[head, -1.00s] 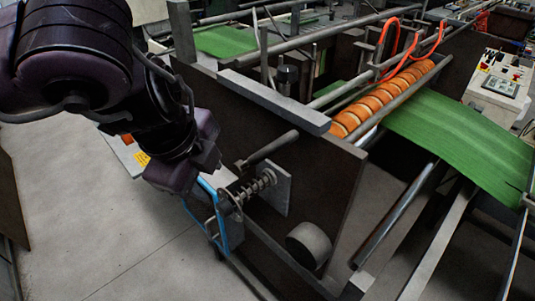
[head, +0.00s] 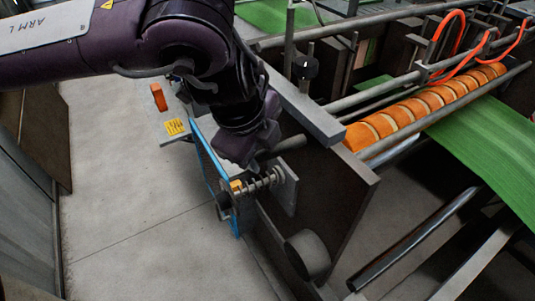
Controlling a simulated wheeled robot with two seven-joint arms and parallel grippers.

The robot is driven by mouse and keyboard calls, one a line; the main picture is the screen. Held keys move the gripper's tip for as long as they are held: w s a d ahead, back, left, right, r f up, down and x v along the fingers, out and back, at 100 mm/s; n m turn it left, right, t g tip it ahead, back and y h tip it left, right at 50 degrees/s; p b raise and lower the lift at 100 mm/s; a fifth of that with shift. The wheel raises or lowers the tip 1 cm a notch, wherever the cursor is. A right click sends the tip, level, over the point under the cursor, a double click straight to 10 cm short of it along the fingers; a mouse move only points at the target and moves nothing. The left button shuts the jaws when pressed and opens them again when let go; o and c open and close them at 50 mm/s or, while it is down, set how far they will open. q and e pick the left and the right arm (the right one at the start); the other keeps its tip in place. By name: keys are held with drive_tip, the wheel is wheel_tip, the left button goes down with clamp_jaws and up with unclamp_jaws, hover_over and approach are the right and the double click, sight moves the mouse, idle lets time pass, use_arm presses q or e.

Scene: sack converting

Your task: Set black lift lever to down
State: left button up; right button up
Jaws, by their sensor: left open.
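The black lift lever (head: 291,143) is a dark rod at the machine's side plate, above a spring-wound shaft (head: 262,181). Its right part shows, slanting up to the right. Its left part is hidden behind my left gripper (head: 250,163). My left gripper points down at the lever's left end, just above the spring shaft. Its jaws are open, though the fingers are dark and hard to make out. I cannot tell whether they touch the lever. My right gripper is not in view.
The dark side plate (head: 335,205) carries a round grey boss (head: 308,254). A blue frame (head: 208,160) stands left of the spring shaft. Orange rollers (head: 425,108) and a green sheet (head: 490,140) lie to the right.

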use_arm(q)
drive_tip(key=x, duration=0.3)
drive_tip(key=shift+w+d+f+p, duration=0.15)
drive_tip(key=shift+w+f+p, duration=0.05)
drive_tip(key=shift+f+p, duration=0.1)
drive_tip(key=shift+w+d+f, duration=0.1)
drive_tip(key=shift+w+f, duration=0.05)
drive_tip(key=shift+f, duration=0.2)
drive_tip(key=c, duration=0.9)
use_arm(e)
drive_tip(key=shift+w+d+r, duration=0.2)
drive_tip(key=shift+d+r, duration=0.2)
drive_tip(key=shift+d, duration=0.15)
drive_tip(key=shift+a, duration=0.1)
